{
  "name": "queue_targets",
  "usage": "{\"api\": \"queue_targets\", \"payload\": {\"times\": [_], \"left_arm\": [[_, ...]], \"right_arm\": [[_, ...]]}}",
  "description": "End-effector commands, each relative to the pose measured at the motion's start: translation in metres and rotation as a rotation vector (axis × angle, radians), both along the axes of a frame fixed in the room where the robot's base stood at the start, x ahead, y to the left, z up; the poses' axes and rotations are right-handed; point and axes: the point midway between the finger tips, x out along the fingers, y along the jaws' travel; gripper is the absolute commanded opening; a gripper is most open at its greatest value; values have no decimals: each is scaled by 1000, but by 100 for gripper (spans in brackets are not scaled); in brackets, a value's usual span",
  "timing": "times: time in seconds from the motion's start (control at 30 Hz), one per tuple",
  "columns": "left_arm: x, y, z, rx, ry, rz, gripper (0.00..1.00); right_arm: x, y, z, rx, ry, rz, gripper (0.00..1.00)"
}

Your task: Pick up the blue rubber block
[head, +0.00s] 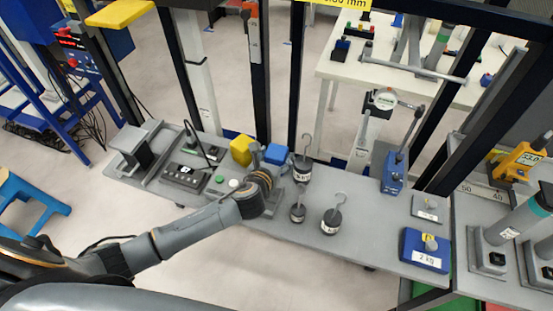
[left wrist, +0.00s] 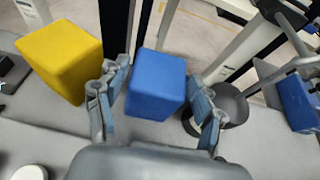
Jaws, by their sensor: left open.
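The blue rubber block (head: 275,154) sits on the grey bench, partly hidden behind my left gripper in the head view. In the left wrist view the blue block (left wrist: 156,84) stands between the two fingers of my left gripper (left wrist: 155,112), a little beyond their tips or level with them; I cannot tell if they touch it. The left gripper (head: 262,158) is open. My right gripper is not in view.
A yellow block (head: 241,150) stands just left of the blue one. Dark hooked weights (head: 302,168) stand close on the right, and more (head: 332,220) in front. A control box (head: 184,176) lies left. Dark posts rise behind the bench.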

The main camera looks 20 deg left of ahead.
Motion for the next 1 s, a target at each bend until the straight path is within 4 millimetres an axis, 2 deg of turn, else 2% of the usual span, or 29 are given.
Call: {"api": "queue_targets", "payload": {"times": [0.3, 0.6, 0.67, 0.8, 0.87, 1.0], "left_arm": [[37, 1, -17, -1, 0, 2, 68], [41, 1, -19, -1, 0, 0, 68], [41, 1, -19, -1, 0, 0, 58], [41, 1, -19, -1, 1, 0, 29], [41, 1, -19, -1, 1, 0, 19], [41, 1, -18, -1, -1, 0, 18]], "right_arm": [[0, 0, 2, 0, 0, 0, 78], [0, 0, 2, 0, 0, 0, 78], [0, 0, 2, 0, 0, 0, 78], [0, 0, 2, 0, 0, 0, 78], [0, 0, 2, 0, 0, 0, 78], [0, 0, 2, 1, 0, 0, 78]]}}
